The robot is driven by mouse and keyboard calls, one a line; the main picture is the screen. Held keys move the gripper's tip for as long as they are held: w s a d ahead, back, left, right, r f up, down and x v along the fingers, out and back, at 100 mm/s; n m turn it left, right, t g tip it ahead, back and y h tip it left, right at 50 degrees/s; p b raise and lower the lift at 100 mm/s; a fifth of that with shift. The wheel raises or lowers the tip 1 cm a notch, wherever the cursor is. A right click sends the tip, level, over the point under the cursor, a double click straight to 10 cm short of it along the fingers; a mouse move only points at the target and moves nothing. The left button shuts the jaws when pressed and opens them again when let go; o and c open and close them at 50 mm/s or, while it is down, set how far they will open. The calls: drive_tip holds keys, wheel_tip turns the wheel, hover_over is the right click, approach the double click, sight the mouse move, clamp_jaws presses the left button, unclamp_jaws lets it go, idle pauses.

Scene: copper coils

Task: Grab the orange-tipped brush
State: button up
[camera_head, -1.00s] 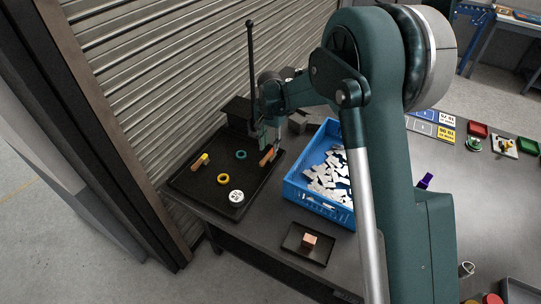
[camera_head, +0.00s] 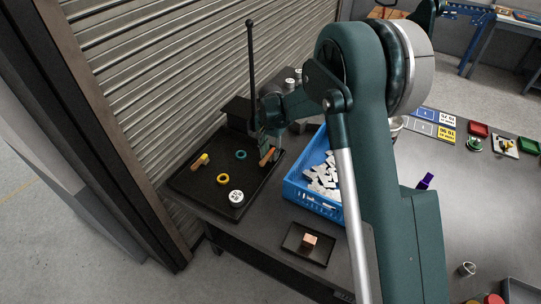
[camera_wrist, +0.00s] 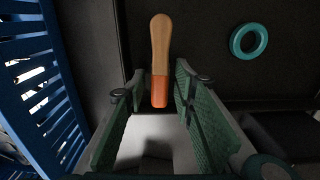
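The orange-tipped brush (camera_head: 267,157) lies near the right side of the black tray (camera_head: 243,204). In the wrist view the brush (camera_wrist: 161,48) has a light wooden handle pointing up the picture and an orange tip pointing down. My gripper (camera_wrist: 161,88) is open, with one green pad on each side of the orange tip. I see gaps between the tip and both pads. In the head view my gripper (camera_head: 271,145) is at the tray's right side by the brush, partly hidden by the arm.
The tray also holds a yellow-tipped brush (camera_head: 200,161), a teal ring (camera_head: 241,155), a yellow ring (camera_head: 223,178) and a white round piece (camera_head: 236,197). A blue crate (camera_head: 310,197) of white pieces stands close on the right.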

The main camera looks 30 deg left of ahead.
sight(270, 152)
drive_tip(key=shift+c, duration=0.6)
drive_tip(key=c, duration=0.6)
drive_tip(key=shift+o, duration=0.2)
drive_tip(key=shift+r, duration=0.1)
drive_tip(key=shift+r+p, duration=0.4)
drive_tip(key=shift+r, duration=4.5)
